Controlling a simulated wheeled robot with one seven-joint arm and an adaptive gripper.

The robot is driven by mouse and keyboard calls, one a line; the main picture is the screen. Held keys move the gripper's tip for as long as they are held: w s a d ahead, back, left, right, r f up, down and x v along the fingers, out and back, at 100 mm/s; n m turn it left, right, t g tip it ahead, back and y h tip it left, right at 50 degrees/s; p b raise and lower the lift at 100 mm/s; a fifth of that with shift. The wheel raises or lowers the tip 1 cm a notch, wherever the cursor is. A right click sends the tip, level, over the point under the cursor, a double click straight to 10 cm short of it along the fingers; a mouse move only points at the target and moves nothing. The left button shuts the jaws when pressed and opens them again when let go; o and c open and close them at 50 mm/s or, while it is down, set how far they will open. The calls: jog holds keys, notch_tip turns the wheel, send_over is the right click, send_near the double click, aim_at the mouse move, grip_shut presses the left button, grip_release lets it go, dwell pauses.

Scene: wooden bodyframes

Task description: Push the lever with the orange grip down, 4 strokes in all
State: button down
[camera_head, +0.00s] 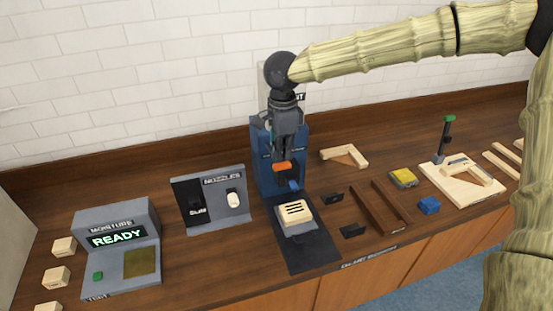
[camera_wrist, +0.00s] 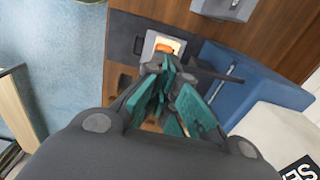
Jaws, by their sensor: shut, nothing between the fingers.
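The lever's orange grip (camera_head: 282,166) shows in the head view at the front of a blue machine (camera_head: 262,150), directly below my gripper (camera_head: 284,158). My gripper is shut, empty and pointing down. In the wrist view its teal fingers (camera_wrist: 168,75) are together, and the orange grip (camera_wrist: 167,46) shows just beyond the fingertips. I cannot tell whether they touch it. The rest of the lever is mostly hidden behind my gripper. A pale block with dark slots (camera_head: 296,212) sits on a grey base in front of the machine.
A nozzle stand (camera_head: 212,198) and a moisture unit (camera_head: 118,250) reading READY stand to the left. A wooden corner frame (camera_head: 345,156), brown rails (camera_head: 376,206), a yellow-topped block (camera_head: 403,177), a blue block (camera_head: 429,205) and a jig with a green-knobbed post (camera_head: 449,120) lie to the right.

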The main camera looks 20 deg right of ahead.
aim_at(282, 164)
jog(key=shift+f+b, duration=0.45)
jog(key=shift+f, duration=2.8)
jog(key=shift+r, duration=0.1)
jog(key=shift+r+p, duration=0.6)
jog(key=shift+r, duration=2.75)
jog(key=shift+r, duration=2.5)
